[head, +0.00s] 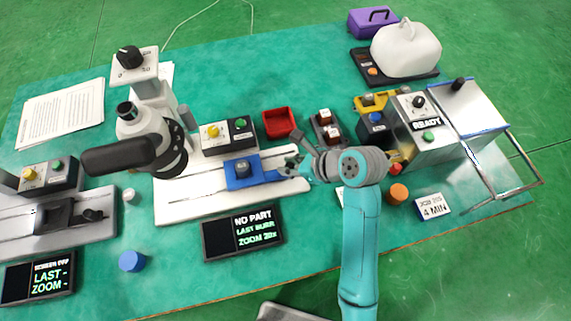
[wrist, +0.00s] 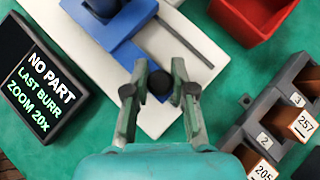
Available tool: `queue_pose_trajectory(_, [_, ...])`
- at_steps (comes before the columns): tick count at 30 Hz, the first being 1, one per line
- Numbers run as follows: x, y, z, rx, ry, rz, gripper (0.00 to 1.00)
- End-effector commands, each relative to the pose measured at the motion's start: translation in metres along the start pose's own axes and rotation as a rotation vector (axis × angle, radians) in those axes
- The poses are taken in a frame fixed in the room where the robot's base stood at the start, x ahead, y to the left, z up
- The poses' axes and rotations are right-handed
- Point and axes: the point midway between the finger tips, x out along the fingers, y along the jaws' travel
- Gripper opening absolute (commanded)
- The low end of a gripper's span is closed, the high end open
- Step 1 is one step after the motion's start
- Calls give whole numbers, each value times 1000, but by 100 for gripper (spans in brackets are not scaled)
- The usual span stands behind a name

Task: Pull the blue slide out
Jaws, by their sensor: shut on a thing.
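The blue slide (head: 238,181) sits on the white base of the microscope stand (head: 185,206), with a dark round piece (head: 242,168) on its top. Its blue body (wrist: 125,25) fills the top of the wrist view, and a narrow arm runs from it to a dark knob (wrist: 159,84). My gripper (head: 292,168) is at the right end of the slide. In the wrist view my gripper (wrist: 160,80) has its two fingers on either side of the knob, shut on it. The fingers hide part of the knob.
A display (head: 243,232) reading NO PART stands in front of the base. A red tray (head: 278,122) lies behind, and a dark rack (head: 325,130) with numbered blocks is to the right. An orange cap (head: 398,193) and a blue cap (head: 132,261) stand near the front edge.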

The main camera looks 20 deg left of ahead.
Motion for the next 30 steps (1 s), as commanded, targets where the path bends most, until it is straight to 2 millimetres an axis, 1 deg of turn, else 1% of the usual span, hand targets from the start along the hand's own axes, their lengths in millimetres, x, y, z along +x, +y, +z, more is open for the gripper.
queue_pose_trajectory(2, [0, 0, 0, 0, -1, 0, 0])
queue_pose_trajectory(3, [0, 0, 0, 0, -1, 0, 34])
queue_pose_trajectory(5, [0, 0, 0, 0, -1, 0, 49])
queue_pose_trajectory(6, [0, 0, 0, 0, -1, 0, 51])
queue_pose_trajectory(14, [0, 0, 0, 0, -1, 1, 51])
queue_pose_trajectory(17, [-5, 0, 1, 0, -1, 0, 51])
queue_pose_trajectory(20, [-16, 0, 1, 0, -2, -2, 51])
queue_pose_trajectory(23, [-33, 0, 0, 0, -2, -3, 51])
queue_pose_trajectory(30, [-82, -1, 1, 0, -3, -4, 51])
